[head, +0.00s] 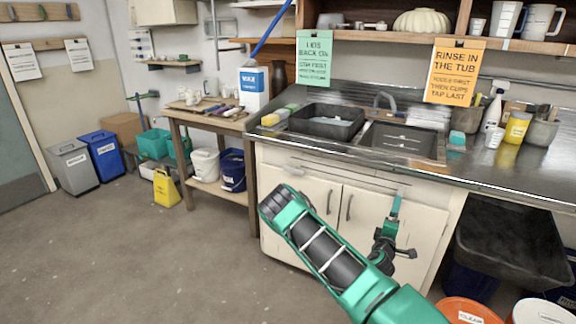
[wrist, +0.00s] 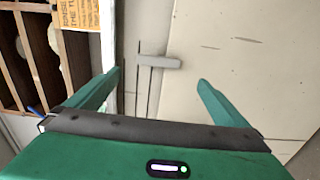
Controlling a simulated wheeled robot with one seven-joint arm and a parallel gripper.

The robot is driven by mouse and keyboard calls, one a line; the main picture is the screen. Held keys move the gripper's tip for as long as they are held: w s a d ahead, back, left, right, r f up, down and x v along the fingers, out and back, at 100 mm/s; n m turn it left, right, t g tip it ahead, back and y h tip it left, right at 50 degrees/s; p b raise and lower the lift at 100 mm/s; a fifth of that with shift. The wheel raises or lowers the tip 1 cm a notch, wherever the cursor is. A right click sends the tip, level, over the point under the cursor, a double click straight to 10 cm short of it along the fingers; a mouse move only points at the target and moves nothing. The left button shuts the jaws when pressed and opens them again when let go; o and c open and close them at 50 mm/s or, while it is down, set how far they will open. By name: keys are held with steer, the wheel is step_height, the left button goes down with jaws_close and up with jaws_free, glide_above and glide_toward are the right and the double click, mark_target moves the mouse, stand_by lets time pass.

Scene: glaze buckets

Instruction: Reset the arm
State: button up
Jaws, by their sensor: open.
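My arm shows in the head view, reaching up from the lower right and bent in front of the sink cabinet. My gripper (head: 394,232) is in front of the cream cabinet doors (head: 318,197), below the counter edge. In the wrist view my gripper (wrist: 160,82) has its two green fingers wide apart. Nothing is between them. Part of the gripper is hidden in the head view by its own angle.
A steel counter (head: 500,170) with a sink (head: 405,140) runs behind the arm. An orange bucket (head: 468,311) and a white bucket (head: 540,312) stand at lower right. The left floor is clear.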

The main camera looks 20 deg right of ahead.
steer(key=s+d+r+m+g+h, duration=0.4)
steer(key=s+d+r+m+g, duration=0.3)
steer(key=s+r+m+g, duration=0.15)
steer(key=s+r+m+g+y, duration=0.25)
steer(key=s+m+g, duration=0.25)
steer(key=s+m, duration=0.45)
steer(key=s+a+r+n+y, duration=0.1)
steer(key=s+a+r+y, duration=0.2)
steer(key=a, duration=0.6)
steer(key=s+a+r+n+y, duration=0.1)
steer(key=s+a+r+y, duration=0.2)
steer(key=s+a+y, duration=0.3)
steer(key=s+a+r+n+y, duration=0.1)
steer(key=s+a+r+y, duration=0.2)
steer(key=s+a, duration=0.7)
steer(key=a+t+y, duration=0.1)
steer(key=a+y, duration=0.1)
steer(key=a, duration=0.2)
steer(key=shift+a+r+y, duration=0.2)
steer(key=shift+y, duration=0.15)
